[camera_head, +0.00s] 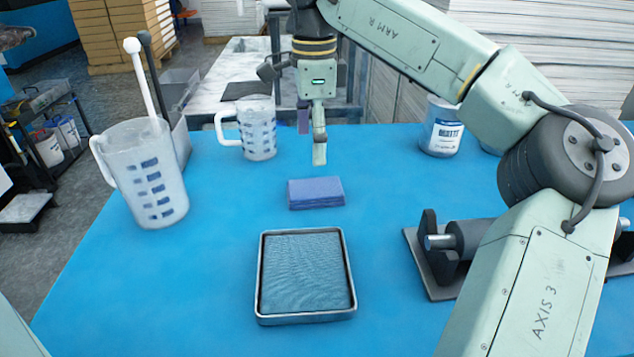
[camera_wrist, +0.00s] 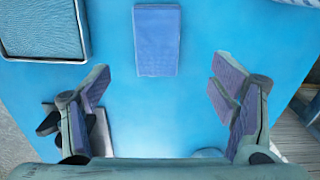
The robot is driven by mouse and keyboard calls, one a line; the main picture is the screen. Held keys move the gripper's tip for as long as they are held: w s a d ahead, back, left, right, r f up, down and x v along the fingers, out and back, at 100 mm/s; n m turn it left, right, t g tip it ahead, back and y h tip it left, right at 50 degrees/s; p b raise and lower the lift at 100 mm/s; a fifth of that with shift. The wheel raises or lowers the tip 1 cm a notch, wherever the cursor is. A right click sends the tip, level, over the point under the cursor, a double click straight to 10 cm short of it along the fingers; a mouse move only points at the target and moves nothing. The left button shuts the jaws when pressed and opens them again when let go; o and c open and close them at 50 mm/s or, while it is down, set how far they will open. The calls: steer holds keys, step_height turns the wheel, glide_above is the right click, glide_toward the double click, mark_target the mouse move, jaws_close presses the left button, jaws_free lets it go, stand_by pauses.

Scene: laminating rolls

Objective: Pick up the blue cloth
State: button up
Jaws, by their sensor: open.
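The folded blue cloth (camera_head: 316,193) lies flat as a neat rectangular stack on the blue table, behind the metal tray. In the wrist view, the cloth (camera_wrist: 157,40) is at the top centre, ahead of and between my fingers. My gripper (camera_head: 312,143) hangs above the table, a little behind the cloth in the head view. In the wrist view my gripper (camera_wrist: 160,86) is open and empty, its two fingers spread wide with bare blue table between them. The fingers are apart from the cloth.
A metal tray (camera_head: 262,318) with a teal textured pad stands in front of the cloth. Measuring jugs (camera_head: 150,180) (camera_head: 259,130) stand at left and behind. A labelled can (camera_head: 442,130) is back right. A roller stand (camera_head: 432,255) is at right, partly behind my arm.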

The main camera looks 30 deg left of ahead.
mark_target(314, 187)
steer(key=f, duration=0.6)
steer(key=f+p, duration=0.1)
steer(key=f, duration=0.2)
steer(key=shift+s+f, duration=0.25)
steer(key=shift+s, duration=0.05)
steer(key=c, duration=1.2)
